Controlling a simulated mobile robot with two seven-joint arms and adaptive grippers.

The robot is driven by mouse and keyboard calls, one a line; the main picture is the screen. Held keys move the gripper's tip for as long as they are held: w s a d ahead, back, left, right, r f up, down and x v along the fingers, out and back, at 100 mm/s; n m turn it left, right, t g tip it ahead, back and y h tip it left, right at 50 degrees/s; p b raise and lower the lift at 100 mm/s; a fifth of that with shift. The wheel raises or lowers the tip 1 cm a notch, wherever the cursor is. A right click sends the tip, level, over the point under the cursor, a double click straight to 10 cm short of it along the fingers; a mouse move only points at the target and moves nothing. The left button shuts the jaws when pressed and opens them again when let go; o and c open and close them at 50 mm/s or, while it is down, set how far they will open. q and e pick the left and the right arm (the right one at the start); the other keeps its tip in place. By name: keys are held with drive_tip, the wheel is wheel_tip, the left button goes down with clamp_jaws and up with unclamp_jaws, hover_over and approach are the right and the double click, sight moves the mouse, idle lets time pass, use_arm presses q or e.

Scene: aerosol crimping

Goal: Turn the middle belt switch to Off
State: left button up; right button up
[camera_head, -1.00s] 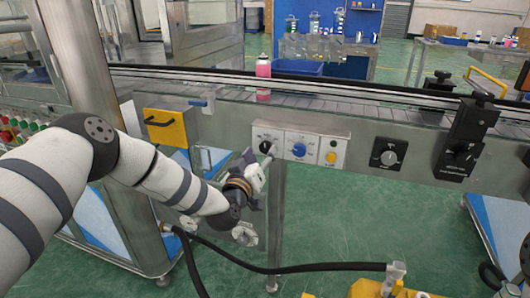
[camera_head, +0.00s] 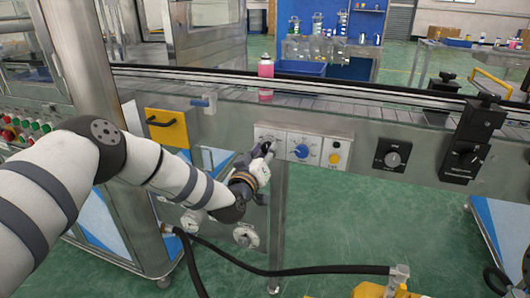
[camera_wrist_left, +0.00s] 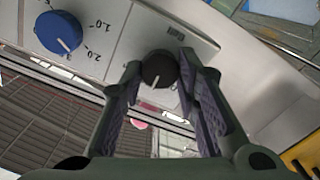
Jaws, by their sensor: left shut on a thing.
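The switch panel (camera_head: 320,142) is a white plate on the conveyor's front side. The belt switch is a black knob (camera_wrist_left: 158,68) at its left end, with a white pointer line that runs downward in the left wrist view. My left gripper (camera_head: 264,151) is at this knob and hides most of it in the head view. In the left wrist view its two fingers (camera_wrist_left: 160,76) stand on either side of the knob, shut on it. Printed words beside the knob are too small to read surely. My right gripper is not in view.
A blue dial (camera_head: 302,151) sits just right of the knob, then a yellow button (camera_head: 334,158). Another black rotary switch (camera_head: 392,157) is farther right. A pink bottle (camera_head: 266,67) stands on the conveyor above the panel. A black hose (camera_head: 300,269) runs below.

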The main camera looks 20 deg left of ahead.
use_arm(q)
drive_tip(key=n+b, duration=0.1)
drive_tip(key=n, duration=0.4)
drive_tip(key=shift+f, duration=0.2)
drive_tip(key=shift+n+b, duration=0.5)
drive_tip(key=shift+n, duration=1.6)
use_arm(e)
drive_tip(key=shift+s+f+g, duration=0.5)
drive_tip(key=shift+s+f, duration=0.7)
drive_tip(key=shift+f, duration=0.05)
use_arm(q)
drive_tip(key=shift+r+n, duration=0.1)
drive_tip(key=shift+n, duration=0.2)
drive_tip(key=o, duration=1.2)
drive_tip(key=shift+c, duration=0.2)
drive_tip(key=s, duration=1.2)
drive_tip(key=shift+a, duration=0.2)
